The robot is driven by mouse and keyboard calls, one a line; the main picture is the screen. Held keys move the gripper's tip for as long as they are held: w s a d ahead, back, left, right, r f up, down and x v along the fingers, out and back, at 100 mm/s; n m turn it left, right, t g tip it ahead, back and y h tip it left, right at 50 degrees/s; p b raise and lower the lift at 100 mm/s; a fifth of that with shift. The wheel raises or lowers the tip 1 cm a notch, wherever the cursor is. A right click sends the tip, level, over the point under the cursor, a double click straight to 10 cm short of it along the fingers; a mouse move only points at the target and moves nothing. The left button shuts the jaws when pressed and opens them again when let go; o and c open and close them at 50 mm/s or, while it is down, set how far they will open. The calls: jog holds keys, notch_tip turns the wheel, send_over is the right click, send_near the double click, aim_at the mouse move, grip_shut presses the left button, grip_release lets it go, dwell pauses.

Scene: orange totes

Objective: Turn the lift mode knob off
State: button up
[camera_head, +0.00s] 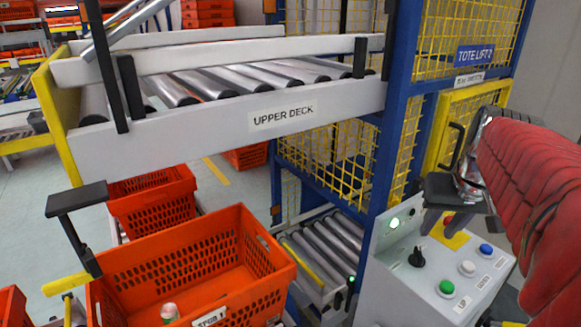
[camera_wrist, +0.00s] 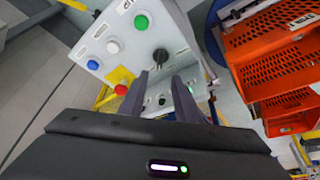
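The grey control panel (camera_head: 400,285) stands at the lower right in the head view, below the tote lift frame. Its black knob (camera_head: 417,257) sits left of the coloured buttons; in the wrist view the knob (camera_wrist: 160,57) lies just beyond my fingertips. I cannot read the labels by the knob. My gripper (camera_head: 430,222) is above the panel, up and to the right of the knob in the head view. In the wrist view my gripper (camera_wrist: 160,78) has its two fingers apart with nothing between them. It looks open and not touching the knob.
The panel carries a green button (camera_head: 446,287), a white button (camera_head: 467,268), a blue button (camera_head: 486,248) and a red button on a yellow plate (camera_head: 456,240). A green lamp (camera_head: 394,223) is lit. The blue lift post (camera_head: 392,150) rises behind; an orange tote (camera_head: 240,255) stands left.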

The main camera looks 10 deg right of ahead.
aim_at(419, 253)
jog(key=x, duration=1.2)
jog(key=shift+w+d+f, duration=0.1)
jog(key=shift+c, duration=0.5)
grip_shut()
jog(key=shift+a, duration=0.2)
jog(key=shift+d, duration=0.1)
